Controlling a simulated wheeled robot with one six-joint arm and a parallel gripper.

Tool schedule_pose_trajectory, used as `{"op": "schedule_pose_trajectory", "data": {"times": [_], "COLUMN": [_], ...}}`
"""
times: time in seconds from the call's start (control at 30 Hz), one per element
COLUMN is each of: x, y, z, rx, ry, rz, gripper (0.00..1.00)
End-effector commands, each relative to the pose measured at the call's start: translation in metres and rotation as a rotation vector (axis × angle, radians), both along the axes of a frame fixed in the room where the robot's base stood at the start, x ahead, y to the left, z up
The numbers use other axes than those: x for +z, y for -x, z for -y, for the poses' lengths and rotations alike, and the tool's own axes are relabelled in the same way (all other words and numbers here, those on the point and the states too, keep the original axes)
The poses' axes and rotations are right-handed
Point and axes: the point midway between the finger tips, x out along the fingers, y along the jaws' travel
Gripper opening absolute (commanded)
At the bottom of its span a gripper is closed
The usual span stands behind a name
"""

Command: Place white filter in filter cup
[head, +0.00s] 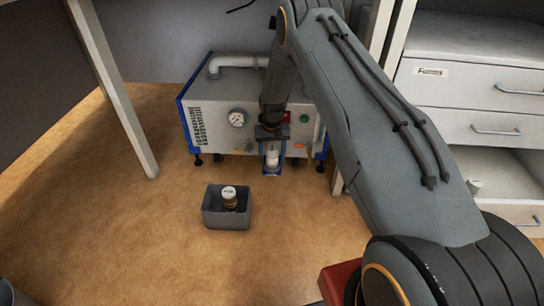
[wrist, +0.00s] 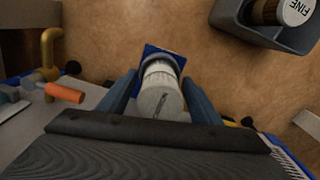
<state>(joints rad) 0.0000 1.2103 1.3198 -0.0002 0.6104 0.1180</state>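The white filter (wrist: 158,98) shows as a pale cylinder between the two fingers of my gripper (wrist: 160,78). In the head view the white filter (head: 271,157) is below my wrist, in front of the machine. My gripper (head: 270,163) is around it there. A small blue bracket (wrist: 176,56) lies just beyond the white cylinder. It also shows in the head view (head: 271,173). A pale ringed part shows at the cylinder's far end; I cannot tell if it is the filter cup. Whether the fingers touch the filter is unclear.
A grey bin (head: 227,217) stands on the floor, holding a brown jar with a white lid (head: 229,192) marked FINE. The machine (head: 215,118) has a gauge (head: 237,118). An orange-tipped fitting (wrist: 65,93) is left of my gripper. White drawers (head: 470,90) stand right.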

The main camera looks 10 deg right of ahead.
Motion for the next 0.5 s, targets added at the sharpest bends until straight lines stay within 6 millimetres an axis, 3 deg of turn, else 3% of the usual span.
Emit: {"op": "schedule_pose_trajectory", "data": {"times": [0.27,0.5], "x": [0.005,0.046], "y": [0.000,0.000], "z": [0.000,0.000], "rx": [0.000,0.000], "ry": [0.000,0.000], "rz": [0.001,0.002], "gripper": [0.58,0.58]}}
